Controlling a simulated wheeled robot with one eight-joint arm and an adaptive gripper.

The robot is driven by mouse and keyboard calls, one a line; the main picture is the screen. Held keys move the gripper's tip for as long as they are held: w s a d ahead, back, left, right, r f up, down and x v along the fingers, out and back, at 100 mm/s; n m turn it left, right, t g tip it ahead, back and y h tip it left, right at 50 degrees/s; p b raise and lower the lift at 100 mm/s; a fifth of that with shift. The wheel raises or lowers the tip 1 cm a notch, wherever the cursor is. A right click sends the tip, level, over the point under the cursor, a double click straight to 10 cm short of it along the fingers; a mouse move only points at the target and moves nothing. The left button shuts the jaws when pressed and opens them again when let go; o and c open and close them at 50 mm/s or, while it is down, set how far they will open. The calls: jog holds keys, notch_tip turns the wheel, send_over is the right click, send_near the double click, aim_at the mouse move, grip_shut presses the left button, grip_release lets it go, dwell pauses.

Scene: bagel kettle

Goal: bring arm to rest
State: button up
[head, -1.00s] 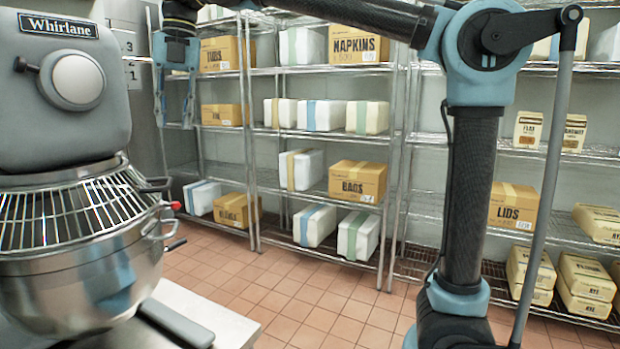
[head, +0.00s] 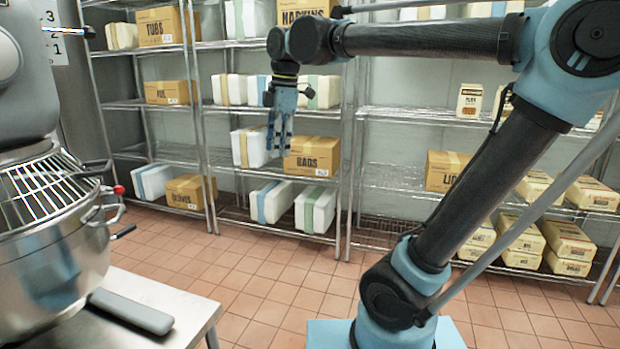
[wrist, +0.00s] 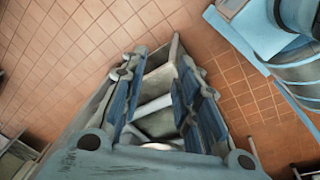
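My gripper (head: 280,140) hangs fingers down from the end of my arm in the head view, in the air in front of the wire shelves. In the wrist view my gripper (wrist: 160,105) has its two blue-padded fingers apart, with a clear gap and nothing held between them. Beyond the gap lie a grey surface and the tiled floor. My arm stretches from the lower right up and across to the left, bent at the elbow.
Wire shelves (head: 215,165) along the wall hold cartons, including a box marked BAGS (head: 312,157). The tiled floor (head: 260,270) between table and shelves is clear.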

jog(key=s+d+f+m, duration=0.3)
jog(key=d+f+m, duration=0.4)
jog(key=d+f, duration=0.2)
jog(key=s+d+f+m+t+h, duration=0.1)
jog(key=s+d+f+m, duration=0.2)
jog(key=d+f+m, duration=0.4)
jog(key=s+d+f+m, duration=0.3)
jog(key=d+f+m, duration=0.5)
jog(key=d+f, duration=0.3)
jog(key=shift+s+d+f+h, duration=0.2)
jog(key=shift+s+f+h, duration=0.1)
jog(key=shift+f, duration=0.4)
jog(key=shift+a, duration=0.1)
